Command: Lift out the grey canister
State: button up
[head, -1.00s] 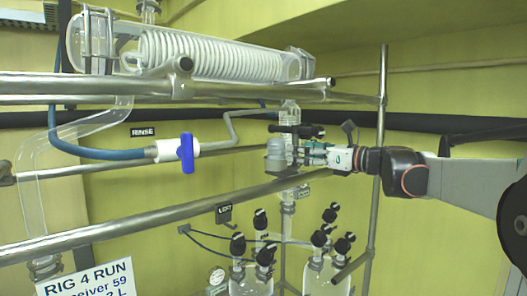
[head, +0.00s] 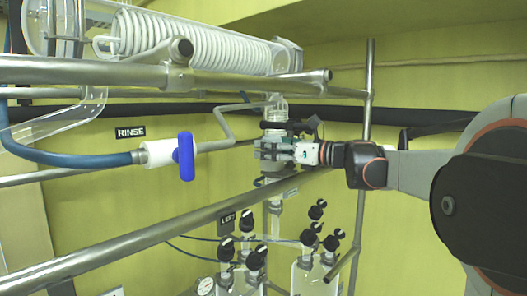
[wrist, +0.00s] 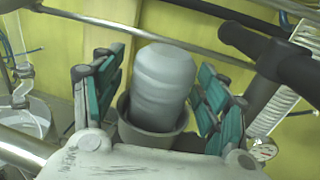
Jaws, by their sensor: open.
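The grey canister (wrist: 162,85) stands upright in a grey cup-like holder (wrist: 150,143) in the wrist view. My gripper (wrist: 155,95) is open, with a teal-padded finger on each side of the canister. A gap shows between the canister and the pads on both sides. In the head view the canister (head: 267,150) is small and partly covered by my gripper (head: 284,152), which reaches in from the right. The canister's lower part is hidden inside the holder.
A steel rail (head: 150,240) runs in front of and below the holder. A blue-handled valve (head: 185,157) is at the left. Glass vessels with black caps (head: 310,262) stand below, and a coil condenser (head: 190,45) lies above. A dark bar (wrist: 270,55) is close at right.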

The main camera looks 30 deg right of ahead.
jog(key=shift+s+d+r, duration=0.1)
jog(key=shift+s+d, duration=0.1)
jog(key=shift+s, duration=0.1)
jog(key=c, duration=0.4)
jog(key=shift+w+a, duration=0.15)
jog(key=shift+w, duration=0.1)
jog(key=c, duration=0.8)
jog(key=shift+s, duration=0.15)
